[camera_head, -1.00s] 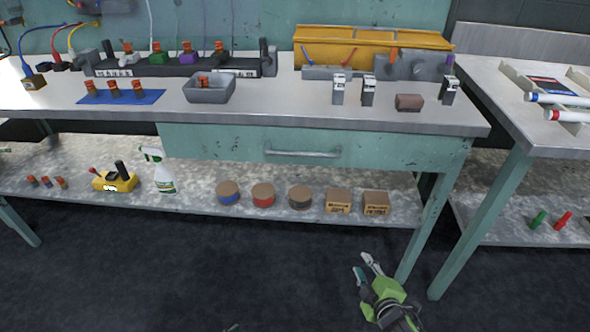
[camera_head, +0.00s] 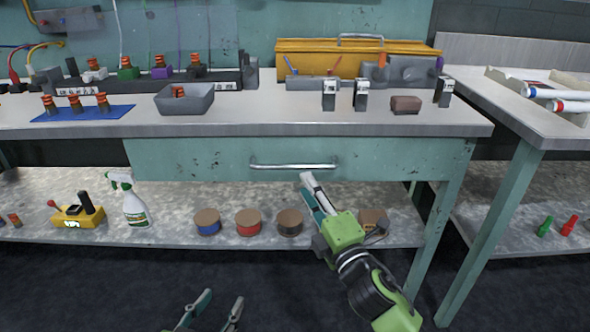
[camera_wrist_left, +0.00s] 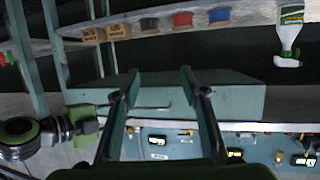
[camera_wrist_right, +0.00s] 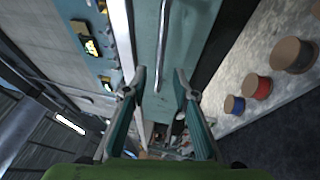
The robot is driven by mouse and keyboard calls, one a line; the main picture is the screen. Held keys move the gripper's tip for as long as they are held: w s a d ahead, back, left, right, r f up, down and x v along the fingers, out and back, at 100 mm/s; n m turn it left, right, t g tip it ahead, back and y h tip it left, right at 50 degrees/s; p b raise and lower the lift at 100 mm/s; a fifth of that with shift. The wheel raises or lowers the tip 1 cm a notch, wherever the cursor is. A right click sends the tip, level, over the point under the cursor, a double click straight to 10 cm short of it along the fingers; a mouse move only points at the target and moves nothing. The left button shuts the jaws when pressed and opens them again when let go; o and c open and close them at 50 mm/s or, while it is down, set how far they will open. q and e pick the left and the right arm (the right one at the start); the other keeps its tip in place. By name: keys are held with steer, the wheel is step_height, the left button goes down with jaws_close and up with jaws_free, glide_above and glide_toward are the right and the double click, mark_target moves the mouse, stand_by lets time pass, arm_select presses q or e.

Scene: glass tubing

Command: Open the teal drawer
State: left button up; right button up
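The teal drawer (camera_head: 215,157) sits under the tabletop, its front looking flush and shut. Its metal bar handle (camera_head: 293,166) runs level across the front. My right gripper (camera_head: 307,186) is just below and in front of the handle's right half. In the right wrist view it (camera_wrist_right: 161,82) is open, with the handle (camera_wrist_right: 164,45) lined up in the gap between its fingers; I cannot tell whether they touch. My left gripper (camera_head: 220,300) is open and empty, low in front of the bench. The left wrist view shows the drawer front (camera_wrist_left: 235,100) upside down beyond its fingers.
The lower shelf (camera_head: 170,228) holds a spray bottle (camera_head: 129,200), several spools (camera_head: 248,222) and a box (camera_head: 373,218), partly behind my right arm. A bench leg (camera_head: 440,225) stands right of the drawer. The floor in front is clear.

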mark_target(295, 167)
arm_select(q)
step_height(295, 167, up, 7)
steer(key=w+d+t+h+b, duration=0.1)
steer(key=w+t, duration=0.1)
steer(key=t, duration=0.2)
steer(key=shift+d+r, duration=0.2)
steer(key=shift+d, duration=0.1)
arm_select(e)
steer(key=shift+x, duration=4.1)
jaws_close()
